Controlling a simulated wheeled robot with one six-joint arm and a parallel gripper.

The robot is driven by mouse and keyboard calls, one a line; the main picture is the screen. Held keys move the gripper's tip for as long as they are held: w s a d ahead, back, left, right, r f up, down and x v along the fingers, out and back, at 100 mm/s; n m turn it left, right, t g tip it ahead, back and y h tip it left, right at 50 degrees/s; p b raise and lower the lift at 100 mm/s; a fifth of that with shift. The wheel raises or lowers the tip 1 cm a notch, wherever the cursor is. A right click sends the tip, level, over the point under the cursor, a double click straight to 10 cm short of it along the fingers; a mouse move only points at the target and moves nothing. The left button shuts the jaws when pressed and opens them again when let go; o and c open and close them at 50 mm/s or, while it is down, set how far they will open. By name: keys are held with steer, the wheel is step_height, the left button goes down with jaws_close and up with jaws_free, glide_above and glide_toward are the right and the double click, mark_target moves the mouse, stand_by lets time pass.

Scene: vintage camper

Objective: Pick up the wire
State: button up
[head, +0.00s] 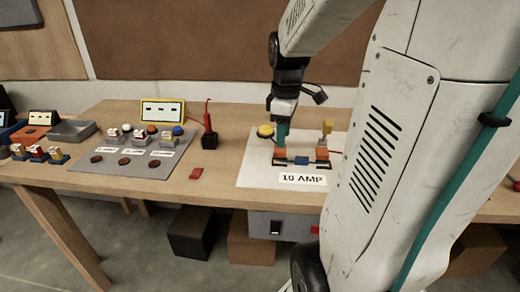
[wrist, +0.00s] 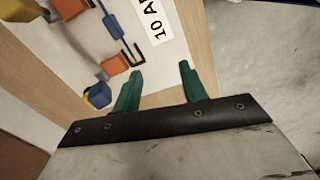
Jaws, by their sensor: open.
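The wire seems to be the blue-bodied piece (head: 302,160) with dark ends, lying across the white board (head: 258,180) between two orange blocks (head: 321,153). In the wrist view its blue middle (wrist: 114,27) and a black forked end show beside an orange block (wrist: 114,65). My gripper (head: 281,137) points down over the left part of the board, near the left orange block. In the wrist view my gripper (wrist: 160,76) has its two teal fingers apart, with nothing between them. The wire lies ahead of the fingertips, toward the upper left.
A "10 AMP" label (head: 303,179) lies at the board's front. A yellow button (head: 265,131) stands behind. A red probe in a black block (head: 210,141) and a red piece (head: 203,171) are left of the board. A grey panel (head: 125,160) with several switches is farther left.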

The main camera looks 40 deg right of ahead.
steer(key=n, duration=0.2)
glide_above(306, 158)
steer(key=f, duration=0.4)
steer(key=shift+w+f, duration=0.2)
steer(key=shift+f, duration=0.05)
steer(key=shift+s+f, duration=0.2)
steer(key=shift+f, duration=3.8)
jaws_close()
